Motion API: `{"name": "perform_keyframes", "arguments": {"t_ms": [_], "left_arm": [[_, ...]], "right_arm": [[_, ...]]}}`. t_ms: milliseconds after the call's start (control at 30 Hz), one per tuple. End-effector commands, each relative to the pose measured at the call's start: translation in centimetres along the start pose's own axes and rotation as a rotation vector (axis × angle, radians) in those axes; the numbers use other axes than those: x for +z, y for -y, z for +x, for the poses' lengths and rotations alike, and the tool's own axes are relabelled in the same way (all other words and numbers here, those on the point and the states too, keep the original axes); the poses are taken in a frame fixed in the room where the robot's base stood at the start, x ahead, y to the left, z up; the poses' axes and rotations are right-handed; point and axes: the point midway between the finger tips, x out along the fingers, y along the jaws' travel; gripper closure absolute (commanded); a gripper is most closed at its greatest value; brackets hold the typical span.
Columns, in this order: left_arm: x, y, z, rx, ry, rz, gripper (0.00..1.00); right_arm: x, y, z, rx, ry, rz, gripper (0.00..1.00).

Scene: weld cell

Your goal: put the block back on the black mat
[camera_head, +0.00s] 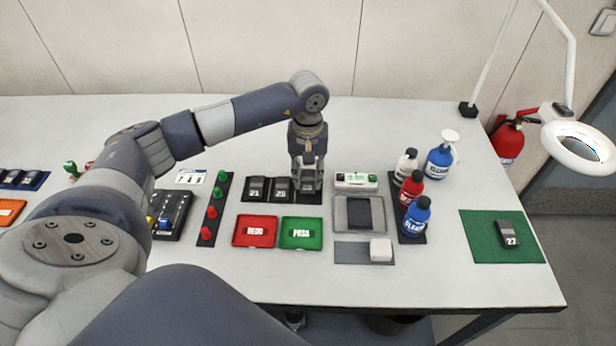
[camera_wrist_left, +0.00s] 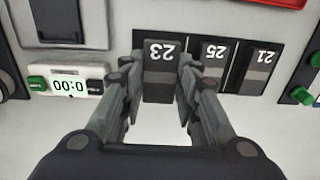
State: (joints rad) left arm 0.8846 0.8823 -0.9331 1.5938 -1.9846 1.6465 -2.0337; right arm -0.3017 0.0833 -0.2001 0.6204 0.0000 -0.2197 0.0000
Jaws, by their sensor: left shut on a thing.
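My left gripper (camera_head: 307,184) reaches down at the right end of the black mat (camera_head: 262,200). Its fingers, seen in the left wrist view (camera_wrist_left: 160,98), are shut on the dark block numbered 23 (camera_wrist_left: 161,70). Block 23 is in line with blocks 25 (camera_wrist_left: 217,66) and 21 (camera_wrist_left: 258,70), over the mat's end; I cannot tell whether it touches the mat. In the head view the gripper mostly hides block 23, beside blocks 25 (camera_head: 281,188) and 21 (camera_head: 256,188). Another dark block, 27 (camera_head: 509,234), lies on a green mat (camera_head: 483,246) at the right. My right gripper is not in view.
A small timer (camera_head: 356,181) stands just right of the gripper. A grey tray with a dark plate (camera_head: 364,213) is in front of it. Red (camera_head: 254,230) and green (camera_head: 301,232) trays lie before the black mat. Several bottles (camera_head: 413,218) stand farther right.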

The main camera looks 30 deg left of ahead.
Motion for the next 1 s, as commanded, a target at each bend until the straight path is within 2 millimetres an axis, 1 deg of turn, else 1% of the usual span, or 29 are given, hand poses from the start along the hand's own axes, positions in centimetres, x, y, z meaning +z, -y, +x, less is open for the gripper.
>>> {"name": "perform_keyframes", "arguments": {"t_ms": [33, 167, 267, 400, 500, 667, 800, 833, 867, 900, 933, 1000], "left_arm": [[-0.4, -0.1, -0.1, 0.001, 0.0, -0.001, 1.0], [-0.8, -0.1, 0.2, 0.001, 0.001, 0.0, 1.0], [-0.7, -0.1, 1.1, -0.002, 0.003, 0.0, 1.0], [-0.6, -0.1, 3.0, 0.0, 0.003, 0.0, 1.0], [-0.8, -0.1, 3.5, 0.001, 0.0, 0.0, 1.0], [-0.8, -0.1, 3.6, 0.001, -0.001, 0.0, 1.0], [-0.8, -0.1, 4.0, 0.001, -0.001, 0.0, 1.0], [-0.7, -0.1, 4.0, 0.0, 0.0, 0.0, 0.68], [-0.7, -0.1, 3.9, 0.0, 0.0, 0.0, 0.61], [-0.7, -0.1, 3.9, 0.0, 0.0, 0.0, 0.52], [-0.7, -0.1, 3.9, 0.0, 0.0, 0.0, 0.5], [-0.7, -0.1, 3.9, 0.0, 0.0, 0.0, 0.5]], "right_arm": [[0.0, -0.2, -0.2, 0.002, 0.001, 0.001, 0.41], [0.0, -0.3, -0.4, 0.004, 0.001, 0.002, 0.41], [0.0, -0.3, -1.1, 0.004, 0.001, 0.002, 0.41], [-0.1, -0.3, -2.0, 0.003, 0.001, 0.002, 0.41], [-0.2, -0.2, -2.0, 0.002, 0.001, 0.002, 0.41], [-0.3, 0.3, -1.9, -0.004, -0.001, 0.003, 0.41], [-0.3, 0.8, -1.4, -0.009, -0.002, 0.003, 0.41], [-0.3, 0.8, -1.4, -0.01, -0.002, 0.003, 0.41], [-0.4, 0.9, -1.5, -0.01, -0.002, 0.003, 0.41], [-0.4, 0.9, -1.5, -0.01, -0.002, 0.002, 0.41], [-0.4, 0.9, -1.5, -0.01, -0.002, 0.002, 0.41], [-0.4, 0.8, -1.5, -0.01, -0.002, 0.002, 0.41]]}}
